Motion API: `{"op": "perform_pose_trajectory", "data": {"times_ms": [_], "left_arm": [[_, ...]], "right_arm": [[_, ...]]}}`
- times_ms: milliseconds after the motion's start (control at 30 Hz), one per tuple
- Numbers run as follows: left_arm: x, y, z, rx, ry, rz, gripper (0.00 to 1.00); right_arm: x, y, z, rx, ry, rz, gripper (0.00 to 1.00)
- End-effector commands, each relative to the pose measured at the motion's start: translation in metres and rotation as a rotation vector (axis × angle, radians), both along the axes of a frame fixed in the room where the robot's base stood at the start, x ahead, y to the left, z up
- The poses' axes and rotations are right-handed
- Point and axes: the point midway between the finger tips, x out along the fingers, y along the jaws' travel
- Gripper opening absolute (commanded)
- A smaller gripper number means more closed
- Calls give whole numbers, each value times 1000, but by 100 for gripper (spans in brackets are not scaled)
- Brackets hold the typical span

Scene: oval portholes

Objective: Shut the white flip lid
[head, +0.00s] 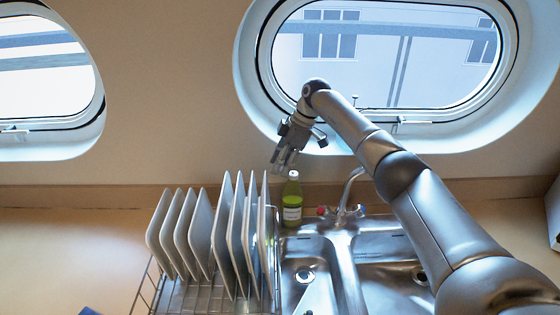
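A green bottle (292,203) with a pale label stands upright at the back edge of the sink. Its white flip lid (293,174) is on top and small in the picture; I cannot tell how far open it is. My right gripper (281,165) points down just above and slightly left of the lid, with its fingers close to it. I cannot make out contact or the gap between the fingers. My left gripper is out of view.
A wire dish rack (172,298) with several upright white plates (200,235) stands left of the bottle. A steel sink (308,255) with a tap (349,192) lies to the right. The counter (60,250) at the left is mostly clear. Oval portholes (385,55) are in the wall behind.

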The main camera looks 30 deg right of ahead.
Motion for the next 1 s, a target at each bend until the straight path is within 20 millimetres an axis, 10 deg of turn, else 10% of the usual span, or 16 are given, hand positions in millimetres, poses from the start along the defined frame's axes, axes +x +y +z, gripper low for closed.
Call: {"op": "perform_pose_trajectory", "data": {"times_ms": [400, 667, 1000], "left_arm": [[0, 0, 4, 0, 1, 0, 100], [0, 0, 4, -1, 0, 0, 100], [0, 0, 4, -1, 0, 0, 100]], "right_arm": [[2, 3, -11, 0, -1, 0, 34], [2, 3, -10, 0, -1, 0, 2], [2, 3, -9, 24, -13, -1, 0]]}}
